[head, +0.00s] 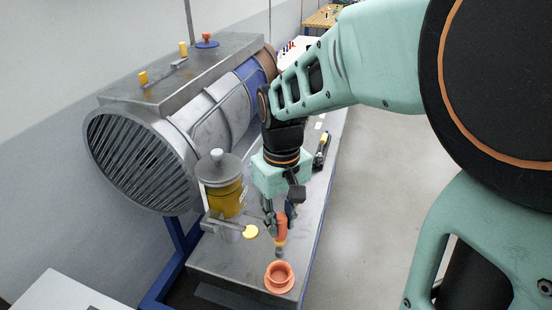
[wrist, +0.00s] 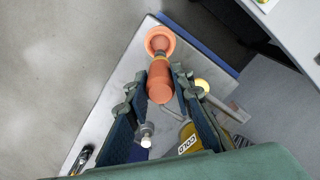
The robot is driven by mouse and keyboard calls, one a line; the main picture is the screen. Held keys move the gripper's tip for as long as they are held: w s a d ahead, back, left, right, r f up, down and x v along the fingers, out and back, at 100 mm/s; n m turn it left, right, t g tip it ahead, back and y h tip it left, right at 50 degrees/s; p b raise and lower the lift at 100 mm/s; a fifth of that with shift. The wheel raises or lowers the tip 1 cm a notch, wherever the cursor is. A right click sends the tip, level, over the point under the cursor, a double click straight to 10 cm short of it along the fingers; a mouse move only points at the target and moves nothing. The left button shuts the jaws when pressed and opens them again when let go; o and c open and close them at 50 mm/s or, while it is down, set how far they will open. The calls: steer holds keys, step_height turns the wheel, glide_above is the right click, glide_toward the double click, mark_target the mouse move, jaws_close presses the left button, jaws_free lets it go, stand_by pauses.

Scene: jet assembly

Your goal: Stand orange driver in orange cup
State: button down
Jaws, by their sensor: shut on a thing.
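The orange driver (head: 281,222) hangs roughly upright from my gripper (head: 274,214), handle up and tip down. In the wrist view the driver's handle (wrist: 160,85) sits between the two fingers of my gripper (wrist: 161,80), which is shut on it. The orange cup (head: 279,284) stands open side up near the bench's front end. In the head view the driver's tip shows just above the cup's far rim. In the wrist view the cup (wrist: 160,34) lies beyond the handle, and the driver's lower part overlaps its near edge. The tip's exact height over the cup is unclear.
A yellow canister (head: 228,200) with a grey lid and side arm stands left of my gripper. A grey jet engine (head: 133,150) fills the left. A black and yellow tool (head: 321,150) lies on the bench (head: 240,268) behind. Bare bench surrounds the cup.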

mark_target(280, 250)
step_height(280, 250, down, 12)
steer(key=b, duration=0.8)
steer(key=shift+r, duration=0.25)
steer(key=shift+f+b, duration=0.25)
steer(key=shift+b, duration=0.05)
stand_by(0.8)
steer(key=c, duration=1.6)
jaws_free()
